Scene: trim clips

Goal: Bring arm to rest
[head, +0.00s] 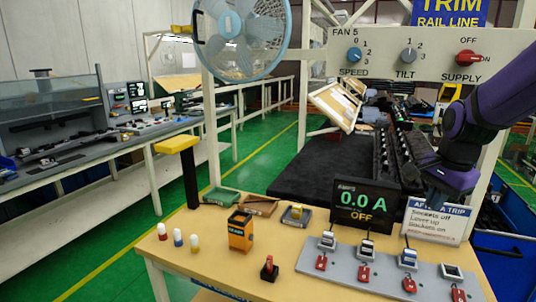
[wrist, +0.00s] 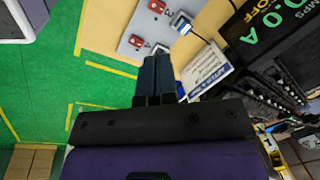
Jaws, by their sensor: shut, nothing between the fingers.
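My purple arm reaches in from the right of the head view, above the right end of the workbench (head: 130,240). My gripper (wrist: 158,60) shows in the wrist view as two dark fingers side by side, shut and empty. It is in the air above the bench edge, apart from the grey socket strip (head: 340,265).
The ammeter display (head: 364,208) reads 0.0 A and OFF. The "After a trip" card (head: 436,220) stands close to my arm. Red switches line the strip. A fan (head: 240,35) and control panel (head: 420,55) hang above. Green floor (head: 100,225) is clear at left.

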